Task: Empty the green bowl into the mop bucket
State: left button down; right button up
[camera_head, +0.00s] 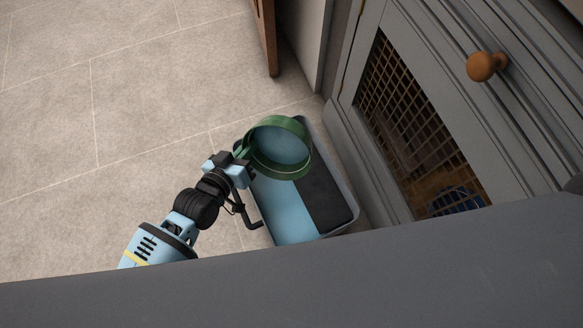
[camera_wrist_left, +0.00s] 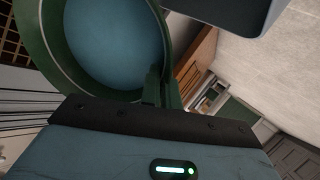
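The green bowl (camera_head: 299,170) is held over the far end of the mop bucket (camera_head: 348,226). The bucket is a grey rectangular tub on the floor, with light blue water showing in one part and a dark panel on its right side. Blue shows inside the bowl, like liquid; in the left wrist view the bowl (camera_wrist_left: 52,45) has a round blue area within its green wall. My left gripper (camera_head: 243,154) is shut on the bowl's near left side; its fingertips are partly hidden. I cannot tell how far the bowl is tilted. My right gripper is in neither view.
A grey cabinet (camera_head: 397,190) with a lattice door and round wooden knob (camera_head: 482,67) stands close right of the bucket. A wooden post (camera_head: 266,38) is behind. Tiled floor (camera_head: 90,130) at the left is clear. A dark grey surface crosses the bottom foreground.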

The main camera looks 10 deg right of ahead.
pick_arm(q)
jog(key=shift+s+a+f+t+b, duration=0.15)
jog(key=shift+s+t+b, duration=0.15)
jog(key=shift+b, duration=0.45)
jog(key=shift+s+t+h+b, duration=0.1)
jog(key=shift+t+h+b, duration=0.2)
jog(key=shift+h+b, duration=0.2)
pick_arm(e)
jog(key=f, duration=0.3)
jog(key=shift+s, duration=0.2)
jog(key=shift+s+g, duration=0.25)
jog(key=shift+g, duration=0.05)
pick_arm(q)
jog(key=shift+s+f+b, duration=0.15)
jog(key=shift+b, duration=0.35)
jog(key=shift+s+a+f+m+t+h+b, duration=0.15)
jog(key=shift+s+a+m+t+h+b, duration=0.15)
jog(key=shift+t+h+b, duration=0.75)
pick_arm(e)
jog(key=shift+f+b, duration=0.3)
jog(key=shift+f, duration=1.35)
pick_arm(q)
jog(key=shift+g+y, duration=0.25)
jog(key=shift+y, duration=0.2)
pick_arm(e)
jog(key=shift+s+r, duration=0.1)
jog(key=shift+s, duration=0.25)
